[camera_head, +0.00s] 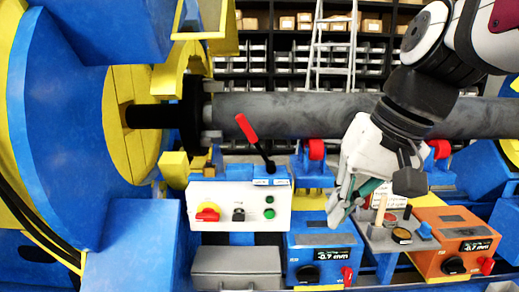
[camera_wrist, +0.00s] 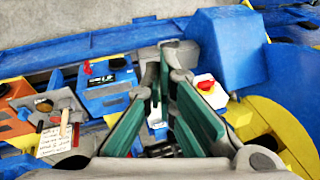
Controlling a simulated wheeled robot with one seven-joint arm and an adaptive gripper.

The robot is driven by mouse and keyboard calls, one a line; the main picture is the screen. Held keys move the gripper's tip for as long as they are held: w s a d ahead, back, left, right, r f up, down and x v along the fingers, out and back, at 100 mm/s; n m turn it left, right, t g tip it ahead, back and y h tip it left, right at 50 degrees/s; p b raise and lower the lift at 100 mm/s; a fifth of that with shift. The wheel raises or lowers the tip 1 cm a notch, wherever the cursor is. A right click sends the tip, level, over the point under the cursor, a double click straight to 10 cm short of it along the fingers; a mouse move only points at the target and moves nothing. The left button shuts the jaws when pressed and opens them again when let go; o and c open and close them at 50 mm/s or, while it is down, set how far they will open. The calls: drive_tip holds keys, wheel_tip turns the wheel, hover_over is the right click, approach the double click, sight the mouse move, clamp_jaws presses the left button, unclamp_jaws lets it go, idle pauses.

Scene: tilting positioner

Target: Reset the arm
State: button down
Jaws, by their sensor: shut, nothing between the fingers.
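My gripper (camera_head: 340,215) hangs at the right of centre in the head view, pointing down and a little left. Its green-padded fingers are shut with nothing between them; they also show in the wrist view (camera_wrist: 164,72). My arm comes in from the upper right. In the head view the fingers are in front of the gap between a blue box with a display (camera_head: 322,252) and a small grey tray (camera_head: 385,236). I cannot tell how far above them the fingers are.
A grey pipe (camera_head: 280,115) runs behind the gripper from the big blue and yellow positioner (camera_head: 60,110). A white control panel (camera_head: 225,208) with a red-handled lever (camera_head: 248,130) stands to the left. An orange display box (camera_head: 455,240) is at right. Shelves with a ladder (camera_head: 330,45) stand behind.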

drive_tip(key=s+d+f+h, duration=0.1)
drive_tip(key=s+d+f, duration=0.15)
drive_tip(key=s, duration=0.35)
drive_tip(key=s+d+f+g+h, duration=0.1)
drive_tip(key=s+d+f, duration=0.1)
drive_tip(key=s+f, duration=0.3)
drive_tip(key=s+d+f+h, duration=0.1)
drive_tip(key=s+d+f, duration=0.15)
drive_tip(key=s, duration=0.55)
wheel_tip(320, 180, up, 15)
drive_tip(key=t+p, duration=0.2)
drive_tip(key=p, duration=1.1)
drive_tip(key=shift+w+d+r+n, duration=0.2)
drive_tip(key=shift+w+n, duration=0.1)
drive_tip(key=shift+w, duration=0.15)
